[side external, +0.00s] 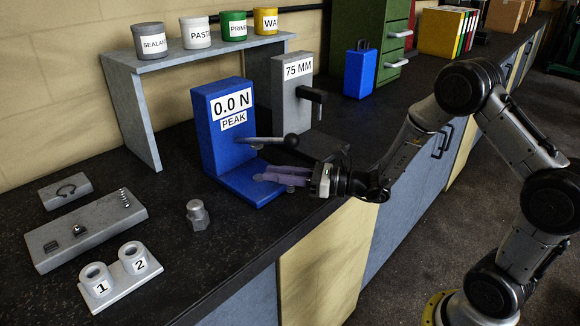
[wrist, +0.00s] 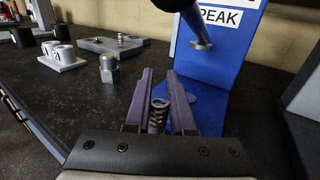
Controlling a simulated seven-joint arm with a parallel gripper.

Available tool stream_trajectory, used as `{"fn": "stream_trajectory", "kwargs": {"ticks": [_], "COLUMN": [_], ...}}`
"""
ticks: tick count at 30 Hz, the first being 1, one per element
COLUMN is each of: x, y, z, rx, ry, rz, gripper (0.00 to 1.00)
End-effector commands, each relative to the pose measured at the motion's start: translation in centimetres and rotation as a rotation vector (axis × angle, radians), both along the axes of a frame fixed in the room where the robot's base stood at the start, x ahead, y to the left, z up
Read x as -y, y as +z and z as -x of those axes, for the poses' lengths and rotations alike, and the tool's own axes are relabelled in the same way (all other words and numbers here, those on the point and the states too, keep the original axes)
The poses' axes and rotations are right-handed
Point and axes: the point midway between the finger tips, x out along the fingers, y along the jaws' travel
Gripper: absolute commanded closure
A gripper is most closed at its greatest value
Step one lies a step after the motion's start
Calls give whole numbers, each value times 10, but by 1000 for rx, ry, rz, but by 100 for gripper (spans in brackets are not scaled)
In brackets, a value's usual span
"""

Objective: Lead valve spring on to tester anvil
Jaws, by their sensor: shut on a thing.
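The blue spring tester (side external: 218,125) stands on the bench with "0.0 N PEAK" on its face. Its blue foot, with a round raised spot that looks like the anvil, also shows in the wrist view (wrist: 207,97). My gripper (side external: 268,178) reaches in from the right, its purple fingers low over the foot, below the lever. In the wrist view my gripper (wrist: 160,78) is shut on a coiled grey valve spring (wrist: 158,115), which sits between the fingers, well back from their tips. The anvil is ahead and right of it there. The side view hides most of the spring.
The tester's lever with black ball (side external: 291,141) and its round presser (wrist: 201,45) hang above the foot. A grey 75 MM gauge (side external: 291,95) stands behind. A hex-based metal piece (side external: 198,215), grey tray (side external: 85,232) and numbered cups (side external: 120,272) lie left.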

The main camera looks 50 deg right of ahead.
Motion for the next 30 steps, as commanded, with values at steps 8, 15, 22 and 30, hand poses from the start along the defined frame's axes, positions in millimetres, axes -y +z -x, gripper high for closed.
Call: {"fn": "stream_trajectory", "kwargs": {"ticks": [8,15,22,30], "x": [1,1,1,1], "y": [0,-1,-2,-4], "z": [0,-8,-24,-44], "rx": [0,0,1,1], "ry": [0,0,0,0], "rz": [0,0,-1,-1], "gripper": [100,100,100,100]}}
